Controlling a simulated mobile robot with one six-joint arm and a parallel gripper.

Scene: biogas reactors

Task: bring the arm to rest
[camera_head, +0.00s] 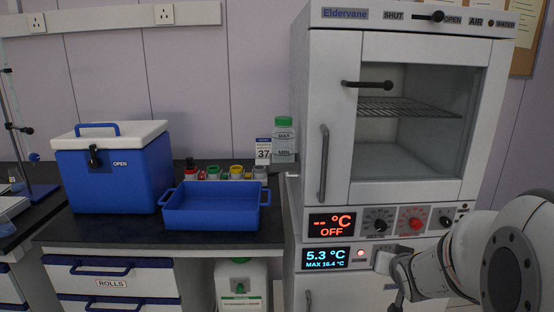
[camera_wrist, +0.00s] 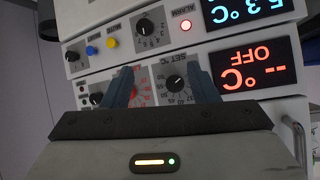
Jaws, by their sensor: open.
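My gripper shows in the wrist view (camera_wrist: 163,88) with its two dark fingers spread apart and nothing between them. It faces the control panels of the white cabinet (camera_head: 408,125), upside down in that view. In the head view my arm comes in at the lower right, in front of the lower panel, and the fingertips are hard to make out. The upper display (camera_head: 332,223) reads OFF in red. The lower display (camera_head: 326,258) reads 5.3 °C in blue. A red alarm light (camera_head: 361,253) glows beside it.
A blue cooler box (camera_head: 112,170) with a white lid and a blue tray (camera_head: 213,209) stand on the dark bench. Several coloured-cap bottles (camera_head: 213,172) stand behind the tray. A green-capped bottle (camera_head: 284,140) is near the cabinet. The cabinet door (camera_head: 405,120) is shut.

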